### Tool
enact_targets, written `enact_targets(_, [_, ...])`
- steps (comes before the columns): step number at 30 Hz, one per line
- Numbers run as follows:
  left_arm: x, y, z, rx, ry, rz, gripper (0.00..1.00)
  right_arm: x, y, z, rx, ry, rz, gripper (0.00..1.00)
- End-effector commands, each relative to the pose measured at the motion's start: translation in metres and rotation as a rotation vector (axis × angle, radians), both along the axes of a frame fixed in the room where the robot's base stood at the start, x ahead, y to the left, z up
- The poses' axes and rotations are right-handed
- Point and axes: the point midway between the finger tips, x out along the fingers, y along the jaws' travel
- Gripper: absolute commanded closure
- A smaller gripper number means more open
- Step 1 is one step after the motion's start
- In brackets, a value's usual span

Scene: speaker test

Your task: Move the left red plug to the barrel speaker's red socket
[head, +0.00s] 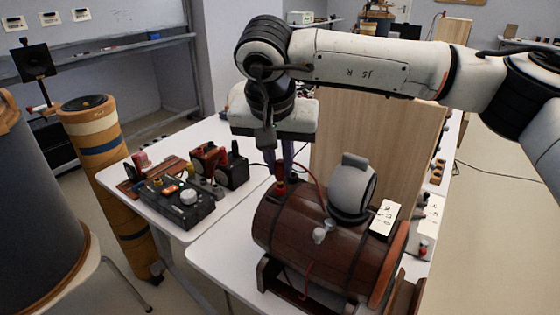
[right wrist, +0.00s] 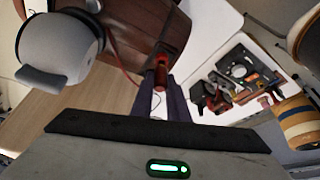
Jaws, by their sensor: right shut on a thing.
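The barrel speaker (head: 278,225) is a dark wooden barrel lying on its side on the white table. My right gripper (head: 285,173) points down at the barrel's upper left end and is shut on a red plug (head: 280,188). In the right wrist view the red plug (right wrist: 161,70) sits between the gripper's fingertips (right wrist: 160,86), at the barrel's edge (right wrist: 150,25). A thin red cable runs beside the gripper. The red socket is not clearly visible, and I cannot tell whether the plug touches it. My left gripper is not in view.
A grey rounded speaker (head: 352,188) sits on top of the barrel, close right of the gripper. A black device with knobs (head: 178,208) and small boxes (head: 232,170) stand on the left table. A tall striped cylinder (head: 105,165) stands farther left. A wooden panel (head: 375,135) rises behind.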

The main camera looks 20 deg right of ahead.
Motion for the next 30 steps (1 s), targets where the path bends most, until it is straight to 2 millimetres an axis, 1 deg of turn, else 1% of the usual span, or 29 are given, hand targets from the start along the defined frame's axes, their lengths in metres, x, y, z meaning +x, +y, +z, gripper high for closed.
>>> enact_targets(10, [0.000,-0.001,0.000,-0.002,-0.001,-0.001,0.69,0.000,0.000,-0.001,0.000,0.000,0.000,1.00])
enact_targets(30, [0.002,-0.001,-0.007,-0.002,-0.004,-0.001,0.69,0.000,0.000,-0.013,0.000,0.001,0.000,1.00])
